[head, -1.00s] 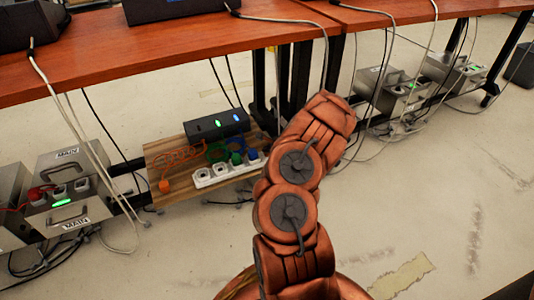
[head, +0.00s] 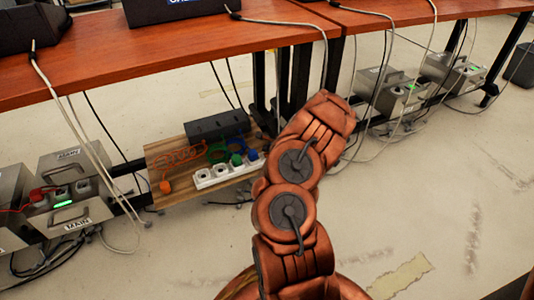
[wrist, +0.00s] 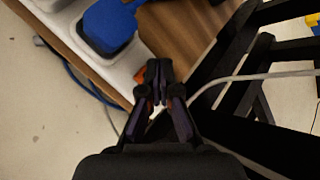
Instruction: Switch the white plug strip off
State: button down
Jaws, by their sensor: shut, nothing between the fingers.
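The white plug strip (head: 228,173) lies on a wooden board under the desk in the head view, with green and blue plugs in it. In the wrist view the end of the strip (wrist: 122,70) is at upper left, with a blue plug (wrist: 108,25) in its last socket. A small orange-red part, possibly its switch (wrist: 140,76), shows at the strip's end beside my fingertips. My gripper (wrist: 158,75) is shut and empty at that end; whether it touches is unclear. In the head view my arm hides the gripper and the strip's right end.
A black box (head: 217,125) stands on the wooden board (head: 180,195) behind the strip. Black table legs and a pale cable are close right of my gripper in the wrist view. Metal boxes (head: 72,205) stand at left.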

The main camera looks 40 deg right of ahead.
jog(key=shift+r, duration=0.1)
jog(key=shift+r+p, duration=2.45)
jog(key=shift+r, duration=0.55)
jog(key=shift+f, duration=0.1)
